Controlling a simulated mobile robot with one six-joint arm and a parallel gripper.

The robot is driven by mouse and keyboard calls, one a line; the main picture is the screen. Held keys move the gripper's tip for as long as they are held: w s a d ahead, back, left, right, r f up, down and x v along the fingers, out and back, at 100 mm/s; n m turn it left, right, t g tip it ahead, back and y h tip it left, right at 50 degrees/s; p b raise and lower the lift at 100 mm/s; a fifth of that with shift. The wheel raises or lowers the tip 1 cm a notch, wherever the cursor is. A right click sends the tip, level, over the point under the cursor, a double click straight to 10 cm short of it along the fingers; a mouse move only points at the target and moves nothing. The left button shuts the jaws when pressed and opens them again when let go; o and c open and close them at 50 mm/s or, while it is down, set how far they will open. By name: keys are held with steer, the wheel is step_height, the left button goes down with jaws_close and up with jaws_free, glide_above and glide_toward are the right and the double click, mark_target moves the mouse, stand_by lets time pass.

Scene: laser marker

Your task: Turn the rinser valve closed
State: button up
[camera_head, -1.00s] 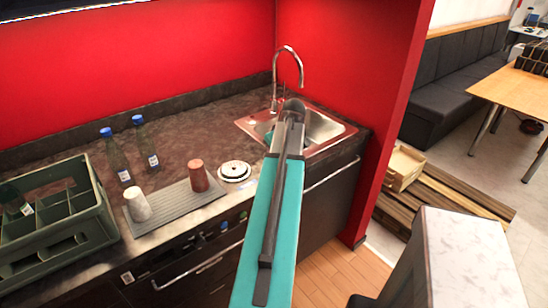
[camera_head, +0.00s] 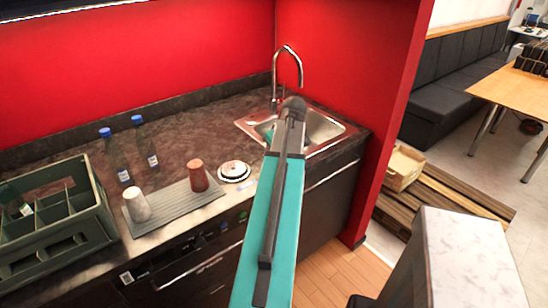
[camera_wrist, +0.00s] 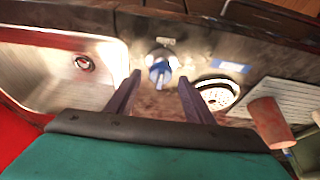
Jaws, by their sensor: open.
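The rinser valve (camera_wrist: 160,68), a small blue handle on a round metal base, stands on the counter in the wrist view. My gripper (camera_wrist: 159,78) is open, with one dark finger on either side of the valve in the picture. I cannot tell whether either finger touches it or how far above it they are. The round rinser (camera_wrist: 217,95), white with a dark rim, is to the right of the valve. In the head view the rinser (camera_head: 235,171) shows left of my arm, which hides the valve and my fingers.
The sink (camera_head: 325,130) with its tall tap (camera_head: 288,65) is behind my arm. A brown cup (camera_head: 198,176) and a white cup (camera_head: 137,204) stand on the grey drain mat (camera_head: 170,208). Two bottles (camera_head: 146,145) and a green crate (camera_head: 65,245) are farther left.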

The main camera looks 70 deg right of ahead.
steer(key=b+v, duration=0.2)
steer(key=v, duration=1.1)
stand_by(0.6)
steer(key=shift+s, duration=0.15)
